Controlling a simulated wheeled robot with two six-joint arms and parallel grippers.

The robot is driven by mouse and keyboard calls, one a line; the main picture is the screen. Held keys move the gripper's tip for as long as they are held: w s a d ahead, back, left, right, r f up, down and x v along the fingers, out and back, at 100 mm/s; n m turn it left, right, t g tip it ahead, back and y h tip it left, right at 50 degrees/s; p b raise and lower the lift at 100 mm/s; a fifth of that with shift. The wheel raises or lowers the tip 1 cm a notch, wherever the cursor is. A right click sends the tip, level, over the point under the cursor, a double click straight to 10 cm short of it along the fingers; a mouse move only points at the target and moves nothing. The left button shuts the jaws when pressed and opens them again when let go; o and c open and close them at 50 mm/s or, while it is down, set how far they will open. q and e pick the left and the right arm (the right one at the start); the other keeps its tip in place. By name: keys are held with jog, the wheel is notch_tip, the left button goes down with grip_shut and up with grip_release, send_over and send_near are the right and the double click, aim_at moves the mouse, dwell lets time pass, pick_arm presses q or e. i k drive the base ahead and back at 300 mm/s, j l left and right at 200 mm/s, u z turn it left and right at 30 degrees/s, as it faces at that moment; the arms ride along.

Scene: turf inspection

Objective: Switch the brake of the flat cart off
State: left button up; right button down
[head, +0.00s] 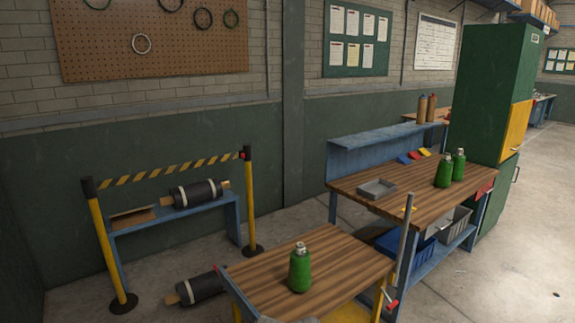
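The flat cart (345,262) is at the bottom centre, with a striped wooden top and a yellow panel below its right part. A green bottle (300,270) stands on the cart top. The cart's lower part is cut off by the frame. Neither of my grippers can be made out.
A workbench (440,187) with a grey tray (376,188) and two green bottles stands behind the cart, crates beneath. A tall green cabinet (490,90) is at right. A yellow-post barrier (108,245) and rollers are at left. Concrete floor (520,260) is open at right.

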aim_at(392, 304)
jog(key=i+l+z, duration=0.2)
jog(key=i+l, duration=0.25)
jog(key=i+l+z, duration=0.2)
jog(key=i+l, duration=0.15)
jog(key=i, duration=0.15)
jog(key=i+l+z, duration=0.15)
jog(key=i+l, duration=0.15)
jog(key=i, duration=0.2)
